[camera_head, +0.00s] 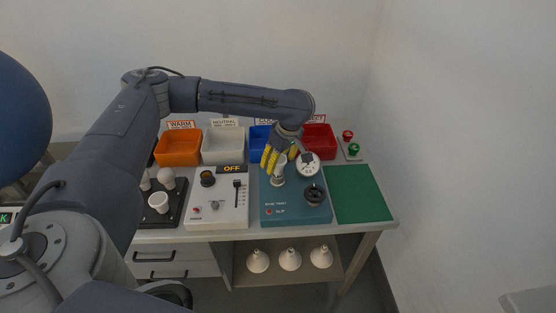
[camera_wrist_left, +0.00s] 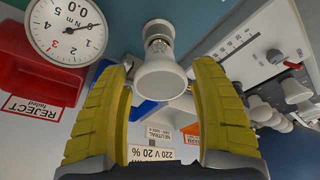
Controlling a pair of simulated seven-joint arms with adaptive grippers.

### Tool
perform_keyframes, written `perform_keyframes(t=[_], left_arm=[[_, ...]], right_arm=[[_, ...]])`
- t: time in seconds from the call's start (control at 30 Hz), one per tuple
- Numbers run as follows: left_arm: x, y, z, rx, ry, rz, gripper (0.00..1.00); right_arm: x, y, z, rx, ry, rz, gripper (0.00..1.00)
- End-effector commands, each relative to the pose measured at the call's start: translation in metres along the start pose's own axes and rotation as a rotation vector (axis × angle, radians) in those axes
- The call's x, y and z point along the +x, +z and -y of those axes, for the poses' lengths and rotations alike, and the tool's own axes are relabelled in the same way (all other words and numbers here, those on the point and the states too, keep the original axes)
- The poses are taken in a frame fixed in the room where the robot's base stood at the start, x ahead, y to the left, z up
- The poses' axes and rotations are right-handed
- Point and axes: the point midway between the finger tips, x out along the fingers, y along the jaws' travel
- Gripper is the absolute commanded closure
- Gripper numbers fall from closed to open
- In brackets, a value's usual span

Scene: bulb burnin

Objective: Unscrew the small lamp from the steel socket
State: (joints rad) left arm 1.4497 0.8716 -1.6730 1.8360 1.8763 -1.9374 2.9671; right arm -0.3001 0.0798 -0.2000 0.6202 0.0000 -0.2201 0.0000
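The small lamp (camera_wrist_left: 161,80) has a white, round face and a narrower neck. It sits at the steel socket (camera_wrist_left: 158,32) on the teal test unit (camera_head: 272,208). In the head view the lamp (camera_head: 278,170) is partly hidden by the fingers. My left gripper (camera_head: 279,158) comes down over the lamp from behind. In the left wrist view its yellow fingers (camera_wrist_left: 160,76) stand apart on either side of the lamp, with gaps visible. They hold nothing. My right gripper is in neither view.
A torque dial (camera_head: 307,164) reading 0.0 stands close right of the lamp. Orange (camera_head: 178,147), white (camera_head: 222,146), blue and red (camera_head: 319,141) bins line the back. A control box (camera_head: 217,210) and a black rack (camera_head: 160,220) with white lamps stand left. A green mat (camera_head: 362,194) lies clear at right.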

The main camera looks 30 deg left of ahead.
Motion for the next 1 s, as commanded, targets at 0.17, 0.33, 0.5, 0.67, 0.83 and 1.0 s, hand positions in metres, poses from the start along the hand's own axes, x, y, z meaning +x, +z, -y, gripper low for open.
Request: perform_keyframes(t=[0.17,0.33,0.5,0.67,0.83,1.0], left_arm=[[0.0004,-0.0006,0.0002,0.001,0.0,-0.001,0.37],[0.0008,-0.0011,0.001,0.081,0.022,-0.001,0.37],[0.0011,-0.0013,0.0014,0.255,0.07,-0.001,0.37],[0.0011,-0.0011,0.0016,0.414,0.114,0.0,0.37],[0.0009,-0.0019,0.0013,0.573,0.159,-0.001,0.37],[0.0011,-0.0022,0.0015,0.727,0.201,-0.001,0.37]], right_arm=[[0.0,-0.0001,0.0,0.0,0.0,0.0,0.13],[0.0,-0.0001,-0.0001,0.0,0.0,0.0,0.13],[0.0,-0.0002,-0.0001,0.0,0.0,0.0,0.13],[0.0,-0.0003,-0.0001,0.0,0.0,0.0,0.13],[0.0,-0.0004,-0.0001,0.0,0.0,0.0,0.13],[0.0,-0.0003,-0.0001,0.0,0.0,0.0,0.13]])
